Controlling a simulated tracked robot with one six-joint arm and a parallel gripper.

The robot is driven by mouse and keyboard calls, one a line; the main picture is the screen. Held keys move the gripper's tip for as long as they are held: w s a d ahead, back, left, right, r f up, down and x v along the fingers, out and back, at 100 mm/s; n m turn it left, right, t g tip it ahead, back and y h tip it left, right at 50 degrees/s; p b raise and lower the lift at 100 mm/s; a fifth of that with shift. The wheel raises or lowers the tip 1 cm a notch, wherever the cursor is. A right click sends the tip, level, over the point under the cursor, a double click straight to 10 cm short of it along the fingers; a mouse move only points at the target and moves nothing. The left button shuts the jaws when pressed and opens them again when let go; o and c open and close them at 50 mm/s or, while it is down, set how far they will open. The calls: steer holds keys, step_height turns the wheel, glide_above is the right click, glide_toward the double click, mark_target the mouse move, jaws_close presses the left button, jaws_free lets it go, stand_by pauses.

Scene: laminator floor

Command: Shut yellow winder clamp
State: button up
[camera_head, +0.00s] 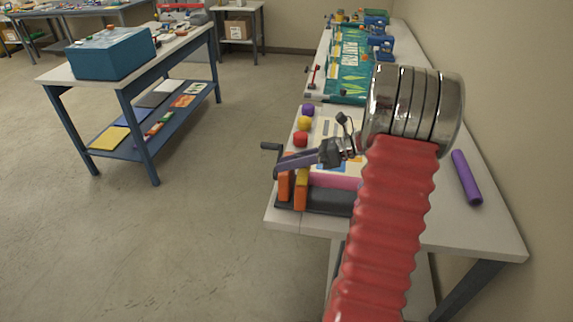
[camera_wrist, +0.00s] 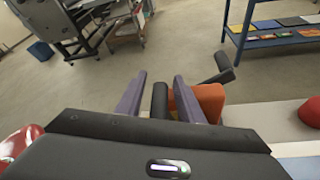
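The winder stands at the near end of the right-hand table, with a dark base (camera_head: 328,201), a pink roll (camera_head: 335,181) and a black crank (camera_head: 270,146). At its left end are an orange upright (camera_head: 285,187) and a yellow-orange piece (camera_head: 302,178), which looks like the yellow clamp. My gripper (camera_head: 284,163) hangs just above these pieces. In the wrist view, my gripper (camera_wrist: 160,82) is open, its purple fingers apart. A black handle-like part (camera_wrist: 160,101) and an orange block (camera_wrist: 208,97) show around the right finger. I cannot tell whether the clamp is open or shut.
Purple (camera_head: 308,109), yellow (camera_head: 304,123) and red (camera_head: 300,139) balls lie behind the winder. A purple roll (camera_head: 466,178) lies on the right side of the table. A blue box (camera_head: 112,55) sits on another table at left. Open floor lies between.

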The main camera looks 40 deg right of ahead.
steer(key=v, duration=1.3)
steer(key=shift+s+d, duration=0.25)
steer(key=shift+d, duration=0.05)
steer(key=shift+c, duration=0.4)
